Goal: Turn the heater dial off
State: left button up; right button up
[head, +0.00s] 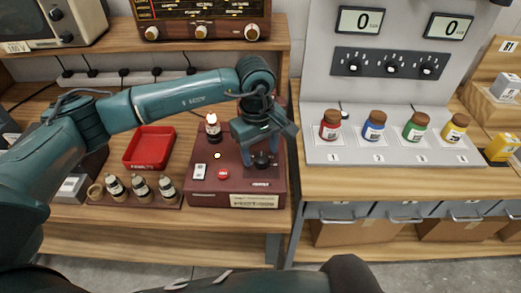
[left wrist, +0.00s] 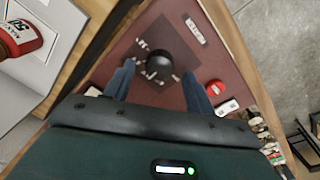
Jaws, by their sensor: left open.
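The heater dial, a round black knob (head: 262,160) with pale marks around it, sits on top of a maroon box (head: 205,188). My left gripper (head: 261,152) points down over it with its fingers apart, one on each side. In the left wrist view the dial (left wrist: 160,65) shows just beyond the open fingertips (left wrist: 159,76), roughly centred between them. I cannot tell whether a finger touches it. The marks are too small to read. A white rocker switch (head: 200,171) and a red button (head: 223,175) are on the same box. My right gripper is not in view.
A red tray (head: 149,147) and several small bottles (head: 140,187) are to the left. A grey stand (head: 330,155) with several coloured jars is to the right.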

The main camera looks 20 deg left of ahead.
pick_arm(q)
jog(key=shift+f, duration=0.9)
jog(key=c, duration=1)
jog(key=shift+o, duration=0.2)
